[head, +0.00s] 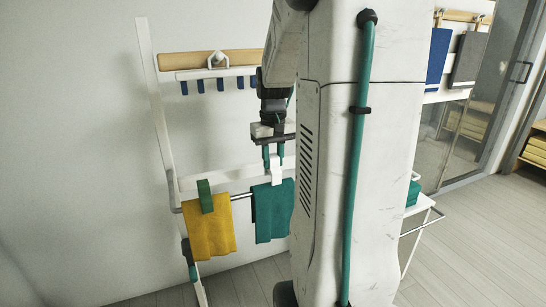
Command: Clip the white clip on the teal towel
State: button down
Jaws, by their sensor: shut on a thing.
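The teal towel (271,214) hangs over the thin rail of the white rack, left of my arm's large white link. The white clip (277,173) is upright at the towel's top edge, held between the teal fingertips of my gripper (274,160). My gripper points down and is shut on the clip. The clip's lower end overlaps the top of the towel in the picture. I cannot tell whether its jaws are around the fabric or just in front of it. The towel's right edge is close to my arm link and may be partly hidden.
A yellow towel (209,238) with a green clip (205,196) hangs to the left on the same rail (241,196). A wooden wall rail with blue pegs (201,87) is above. My arm hides the middle. A white stand (421,213) is at right, with open floor (470,250) beyond.

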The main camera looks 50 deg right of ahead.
aim_at(273, 170)
jog(key=shift+f, duration=1.9)
jog(key=c, duration=1.1)
grip_release()
jog(key=shift+o, duration=0.2)
notch_tip(273, 170, up, 15)
jog(key=shift+f, duration=0.15)
